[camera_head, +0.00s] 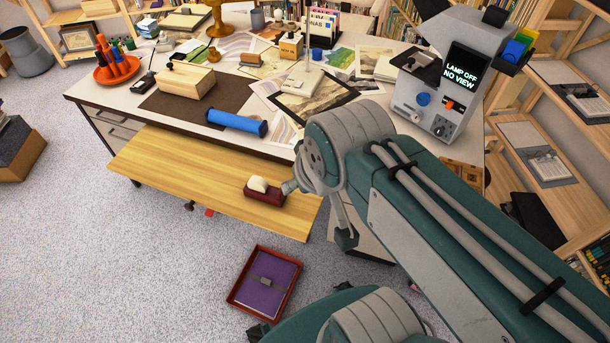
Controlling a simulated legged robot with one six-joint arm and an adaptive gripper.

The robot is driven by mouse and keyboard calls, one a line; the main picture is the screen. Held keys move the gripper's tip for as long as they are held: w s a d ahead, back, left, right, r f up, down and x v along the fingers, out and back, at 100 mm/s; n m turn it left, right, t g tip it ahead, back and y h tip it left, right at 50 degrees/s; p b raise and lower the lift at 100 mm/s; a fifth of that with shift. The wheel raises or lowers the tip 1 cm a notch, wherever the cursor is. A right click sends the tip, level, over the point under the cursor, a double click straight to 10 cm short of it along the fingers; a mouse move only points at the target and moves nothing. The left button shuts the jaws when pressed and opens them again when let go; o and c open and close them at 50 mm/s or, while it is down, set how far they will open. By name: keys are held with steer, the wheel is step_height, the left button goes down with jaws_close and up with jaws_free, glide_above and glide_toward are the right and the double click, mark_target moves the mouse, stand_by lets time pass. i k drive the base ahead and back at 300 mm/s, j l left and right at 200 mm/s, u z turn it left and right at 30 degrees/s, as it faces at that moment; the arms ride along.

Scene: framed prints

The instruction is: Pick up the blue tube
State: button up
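The blue tube (236,123) lies on its side on the white desk, near its front edge, with its darker end toward the right. My arm reaches in from the lower right. Part of what looks like my gripper (343,236) shows under the arm's grey joint, to the right of and nearer than the tube. The joint hides most of it, and I cannot see its fingers clearly. The tube is apart from it.
A wooden ledge (180,170) runs along the desk front, with a dark red tape dispenser (266,193). A wooden box (185,82), prints (313,101) and a grey machine (440,85) stand around the tube. A red tray (265,282) lies on the floor.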

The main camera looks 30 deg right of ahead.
mark_target(257, 127)
steer(key=k+j, duration=0.2)
steer(key=j, duration=0.15)
steer(key=k+j+z, duration=0.1)
steer(key=j, duration=0.2)
steer(key=k+j, duration=0.25)
steer(key=j+z, duration=0.2)
steer(key=j, duration=0.5)
steer(key=j+z, duration=0.25)
steer(key=j, duration=0.45)
steer(key=k+j+z, duration=0.2)
steer(key=j, duration=0.45)
steer(key=i+j+z, duration=0.3)
steer(key=j, duration=0.35)
steer(key=i+j+z, duration=0.1)
steer(key=j, duration=0.25)
steer(key=i+j+z, duration=0.3)
steer(key=j, duration=0.45)
steer(key=i+j+z, duration=0.15)
steer(key=j, duration=0.25)
steer(key=i+j+z, duration=0.4)
steer(key=i+j, duration=0.8)
steer(key=i, duration=0.1)
